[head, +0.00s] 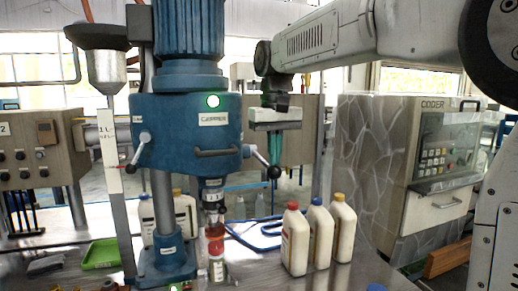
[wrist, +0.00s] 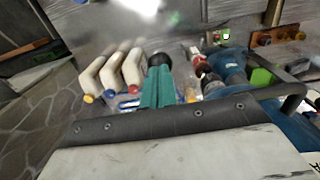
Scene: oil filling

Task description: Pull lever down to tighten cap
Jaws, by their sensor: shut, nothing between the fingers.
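The blue capper (head: 200,130) stands at the centre of the head view, and part of it shows at the right of the wrist view (wrist: 228,68). Its lever on the right ends in a black ball (head: 274,172); the ball also shows in the wrist view (wrist: 159,59). My gripper (head: 275,161) points down with its green fingers shut and empty, its tips at or just above the ball. In the wrist view the fingers (wrist: 157,72) overlap the ball; contact cannot be told. A small bottle with a red cap (head: 215,248) stands under the capper's head.
Three cream bottles, with red (head: 295,240), blue (head: 320,228) and yellow caps (head: 342,228), stand right of the capper. More bottles (head: 184,213) stand behind its column. A green tray (head: 100,254) lies at left. The coder machine (head: 435,140) is at right.

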